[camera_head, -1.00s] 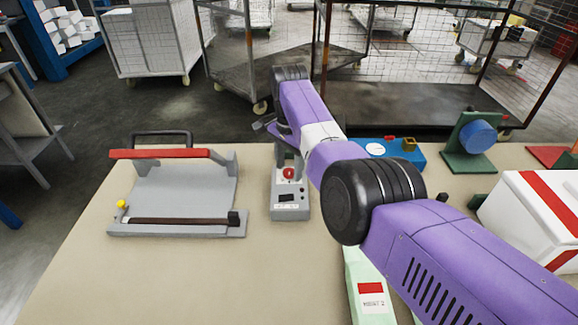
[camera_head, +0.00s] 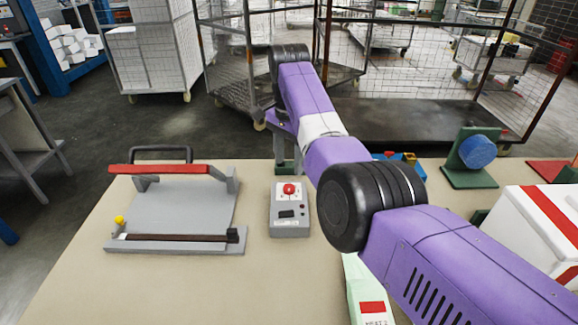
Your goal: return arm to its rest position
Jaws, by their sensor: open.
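My purple arm reaches from the lower right over the table to a black joint at its far end. My gripper (camera_head: 283,143) is only partly seen below that far end, as grey parts left of the forearm; the forearm hides much of it. Its jaws are open, and I see nothing held. It is above and behind a grey control box (camera_head: 290,213) with a red button (camera_head: 289,188), apart from the box in the picture.
A grey press (camera_head: 182,207) with a red bar stands left on the beige table (camera_head: 80,270). To the right are a green stand with a blue disc (camera_head: 478,151) and a white box with red stripes (camera_head: 520,225). A mesh cart (camera_head: 440,112) stands behind. Bare table lies in front of the press.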

